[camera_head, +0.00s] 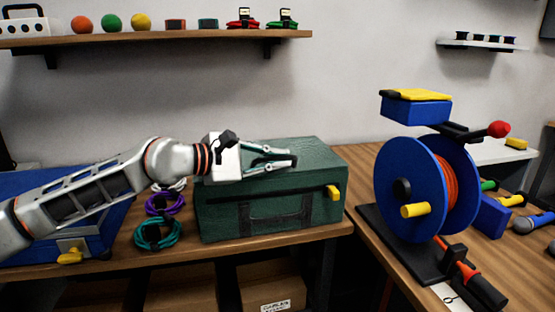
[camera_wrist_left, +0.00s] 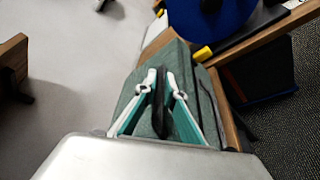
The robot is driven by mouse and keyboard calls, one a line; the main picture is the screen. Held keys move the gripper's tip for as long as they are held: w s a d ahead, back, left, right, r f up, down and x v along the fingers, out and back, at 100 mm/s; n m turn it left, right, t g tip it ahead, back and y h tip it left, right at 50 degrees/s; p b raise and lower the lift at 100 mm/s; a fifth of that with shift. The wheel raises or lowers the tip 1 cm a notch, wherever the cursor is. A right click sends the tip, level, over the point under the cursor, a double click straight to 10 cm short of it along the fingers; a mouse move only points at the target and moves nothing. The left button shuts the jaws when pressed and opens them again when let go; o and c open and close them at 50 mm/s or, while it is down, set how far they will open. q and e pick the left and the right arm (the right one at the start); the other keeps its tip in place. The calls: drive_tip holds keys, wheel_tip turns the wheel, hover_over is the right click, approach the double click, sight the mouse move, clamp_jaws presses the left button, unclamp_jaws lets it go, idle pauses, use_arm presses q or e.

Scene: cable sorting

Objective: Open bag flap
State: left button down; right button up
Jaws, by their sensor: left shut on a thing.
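The dark green bag (camera_head: 290,208) stands on the wooden table, with a dark front handle and a yellow tab (camera_head: 333,192) at the right end of its front seam. Its top flap (camera_head: 318,150) lies flat and looks closed. My left gripper (camera_head: 292,162) reaches in from the left over the flap, its fingers together at the top of the bag. The left wrist view shows the green bag (camera_wrist_left: 140,92) under the fingers (camera_wrist_left: 161,80), with a dark strip between them. The fingers hide the exact grip. My right gripper is not in view.
A blue cable reel (camera_head: 408,165) stands close to the right of the bag. Coiled purple (camera_head: 165,204) and teal (camera_head: 157,234) cables lie to its left, by a blue case (camera_head: 105,232). A wall shelf (camera_head: 160,40) hangs above. A strip of bare table fronts the bag.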

use_arm(q)
drive_tip(key=shift+w+r, duration=0.1)
drive_tip(key=shift+r, duration=0.55)
drive_tip(key=w+a+r+n+g, duration=0.1)
drive_tip(key=w+r+n, duration=0.1)
drive_tip(key=r, duration=0.3)
drive_tip(key=w+a+r+n+g, duration=0.1)
drive_tip(key=w+r+n, duration=0.1)
drive_tip(key=w+r, duration=0.3)
drive_tip(key=shift+a+r+g, duration=0.15)
drive_tip(key=shift+r+g, duration=0.15)
drive_tip(key=shift+r, duration=0.35)
drive_tip(key=c, duration=2.4)
unclamp_jaws()
drive_tip(key=v, duration=1.2)
drive_tip(key=shift+s, duration=0.1)
